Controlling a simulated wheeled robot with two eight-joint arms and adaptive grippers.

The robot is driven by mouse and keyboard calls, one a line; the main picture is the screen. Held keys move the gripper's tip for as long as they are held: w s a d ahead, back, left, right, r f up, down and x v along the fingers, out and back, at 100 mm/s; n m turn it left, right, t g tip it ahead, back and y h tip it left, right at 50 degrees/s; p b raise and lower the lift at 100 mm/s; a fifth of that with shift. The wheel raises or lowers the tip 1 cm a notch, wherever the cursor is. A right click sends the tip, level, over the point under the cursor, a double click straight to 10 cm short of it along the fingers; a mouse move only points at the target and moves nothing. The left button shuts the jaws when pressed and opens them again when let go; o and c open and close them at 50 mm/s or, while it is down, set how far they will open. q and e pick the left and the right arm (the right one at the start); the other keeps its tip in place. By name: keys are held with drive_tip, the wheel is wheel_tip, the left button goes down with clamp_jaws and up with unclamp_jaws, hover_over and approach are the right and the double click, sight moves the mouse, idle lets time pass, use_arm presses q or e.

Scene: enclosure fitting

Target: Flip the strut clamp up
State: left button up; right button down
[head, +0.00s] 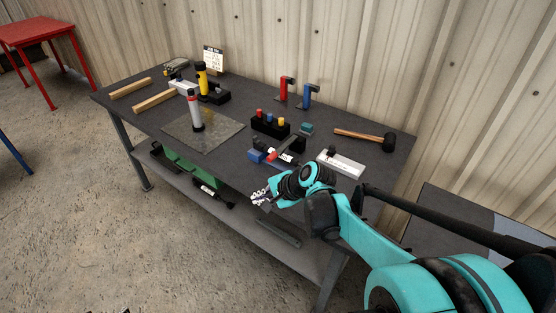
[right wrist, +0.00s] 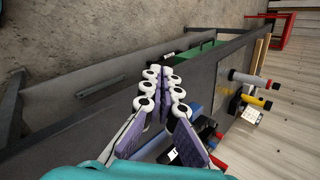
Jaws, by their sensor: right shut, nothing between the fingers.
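My right gripper (head: 261,197) hangs just off the table's front edge, empty, with its fingers together; they also fill the middle of the right wrist view (right wrist: 163,75). A pale block with a black knob-like part (head: 341,163) lies on the table near the front right. Left of it is a dark fixture with blue and red parts (head: 262,155). I cannot tell for sure which of these carries the strut clamp, or whether the clamp is up or down. My gripper is apart from both. My left gripper is not in view.
The dark table (head: 230,150) also holds a mallet (head: 370,138), a black block with coloured pegs (head: 270,123), red (head: 285,88) and blue (head: 306,97) upright tools, a standing grey cylinder with a red top (head: 195,112) and wooden bars (head: 154,100). A shelf (head: 280,235) runs below.

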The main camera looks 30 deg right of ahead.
sight(283, 147)
drive_tip(key=w+d+m+t, duration=0.1)
drive_tip(key=d+m, duration=0.3)
drive_tip(key=d, duration=0.2)
drive_tip(key=w+d+f+m+t+y+p, duration=0.1)
drive_tip(key=w+d+m+t, duration=0.1)
drive_tip(key=d+m, duration=0.3)
drive_tip(key=w+d+m+t+p, duration=0.1)
drive_tip(key=w+d+m, duration=0.1)
drive_tip(key=d+m, duration=0.3)
drive_tip(key=shift+w+d+f+t+y, duration=0.1)
drive_tip(key=shift+d+t+y, duration=0.1)
drive_tip(key=shift+d, duration=0.35)
drive_tip(key=shift+d+f+t+y, duration=0.1)
drive_tip(key=shift+d+t, duration=0.1)
drive_tip(key=shift+d, duration=0.3)
drive_tip(key=shift+d+m, duration=0.3)
drive_tip(key=shift+d, duration=0.05)
drive_tip(key=b+x, duration=0.2)
drive_tip(key=x, duration=0.8)
drive_tip(key=shift+a+r, duration=0.1)
